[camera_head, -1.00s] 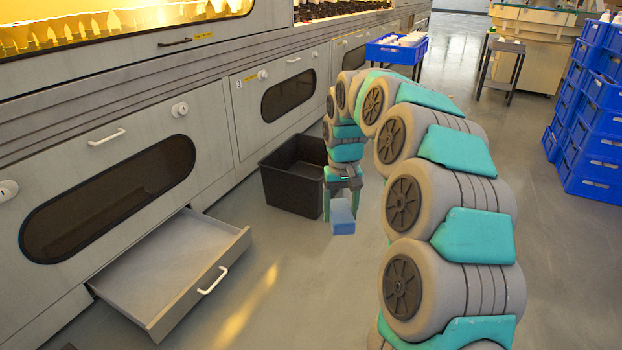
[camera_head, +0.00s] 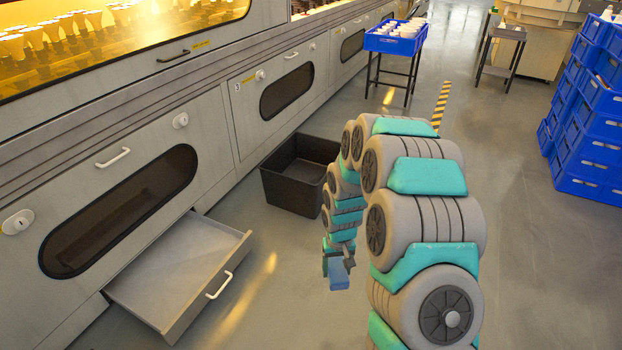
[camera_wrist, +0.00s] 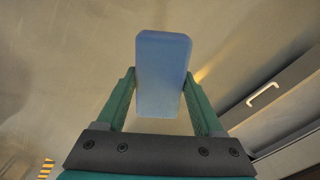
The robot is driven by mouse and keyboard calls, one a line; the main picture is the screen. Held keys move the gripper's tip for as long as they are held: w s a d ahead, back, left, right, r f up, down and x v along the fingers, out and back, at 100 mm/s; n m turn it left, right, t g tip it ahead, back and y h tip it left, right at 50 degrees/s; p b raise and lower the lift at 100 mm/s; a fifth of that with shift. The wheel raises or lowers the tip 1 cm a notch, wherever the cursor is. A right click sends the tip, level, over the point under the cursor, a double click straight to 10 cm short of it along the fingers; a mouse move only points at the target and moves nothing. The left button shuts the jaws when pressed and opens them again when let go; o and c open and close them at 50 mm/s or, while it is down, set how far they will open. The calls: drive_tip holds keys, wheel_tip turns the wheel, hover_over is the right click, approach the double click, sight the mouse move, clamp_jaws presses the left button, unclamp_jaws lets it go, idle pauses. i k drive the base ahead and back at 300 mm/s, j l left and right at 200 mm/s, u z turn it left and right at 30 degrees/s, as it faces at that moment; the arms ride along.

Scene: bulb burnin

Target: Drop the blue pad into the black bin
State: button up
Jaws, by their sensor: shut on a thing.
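The blue pad (camera_head: 339,275) is a small block at the end of my arm in the head view. My gripper (camera_head: 337,262) is shut on it and holds it off the floor. In the wrist view the pad (camera_wrist: 162,75) sits between the two green fingers of my gripper (camera_wrist: 160,95). The black bin (camera_head: 285,190) stands on the floor by the machine front, open at the top, and what I see of its inside looks empty. My gripper is in front of the bin and to its right, not over it. My arm covers the bin's right part.
An open grey drawer (camera_head: 232,287) juts out low from the machine at left. A blue crate (camera_head: 395,43) of pale items stands on a dark stand at the back. Stacked blue crates (camera_head: 590,140) stand at right. The floor between is clear.

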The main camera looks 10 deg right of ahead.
sight(308, 181)
drive_tip(key=i+l, duration=0.1)
drive_tip(key=i, duration=0.95)
drive_tip(key=i+l+u, duration=0.1)
drive_tip(key=i, duration=0.9)
